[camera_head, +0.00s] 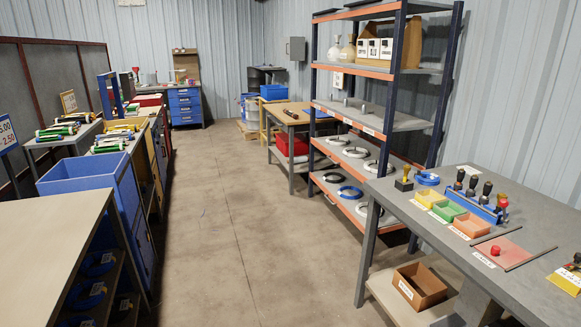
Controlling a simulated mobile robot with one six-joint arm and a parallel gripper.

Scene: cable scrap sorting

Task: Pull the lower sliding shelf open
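A rack (402,72) with dark blue posts and orange-edged shelves stands right of the middle, against the back wall. Its lowest visible shelf (336,204) has an orange front edge with a small pale mark or handle on it. Coils lie on this shelf, among them a blue coil (350,192) and a black coil (332,178). The shelf above it (341,156) bears several white coils (356,152). I cannot tell whether either shelf is slid out. The right end of the lower shelf is hidden behind the near workbench. My gripper is not in view.
A grey workbench (442,232) with coloured trays and stamps stands at the right, an open brown box (420,286) beneath it. Blue bins (88,178) and tables line the left. The concrete aisle (235,215) between is clear up to the rack.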

